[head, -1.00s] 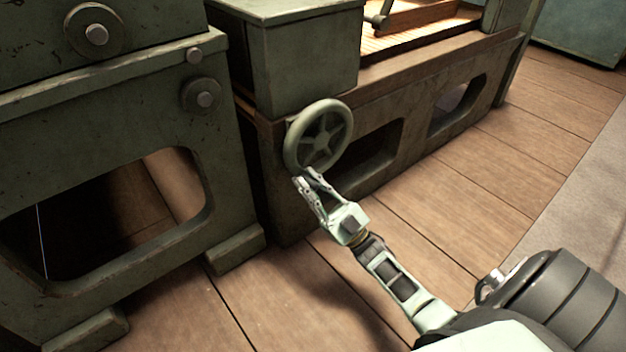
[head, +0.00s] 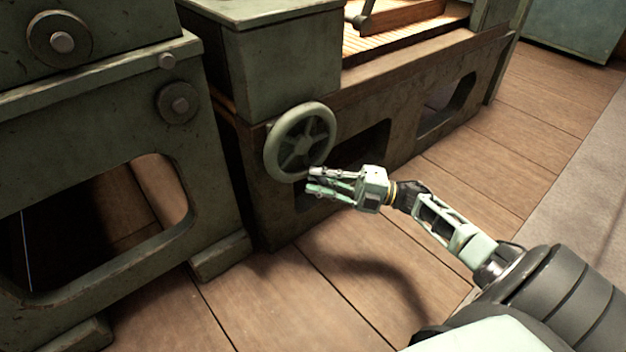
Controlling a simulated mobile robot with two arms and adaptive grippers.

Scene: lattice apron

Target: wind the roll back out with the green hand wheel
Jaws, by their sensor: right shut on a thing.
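The green hand wheel (head: 303,146), a spoked ring, stands upright at the near end of the machine bed in the head view. My right gripper (head: 311,180) reaches in from the right with its fingers at the wheel's bottom right rim. It is shut on the rim, and the fingers hide a little of it. The roll cannot be made out in this view. My left gripper is not in view.
A green machine frame (head: 215,190) with a large opening stands on the left, its foot (head: 220,256) close to the bed. A green housing (head: 280,65) sits above the wheel. The wooden floor (head: 470,185) is clear to the right.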

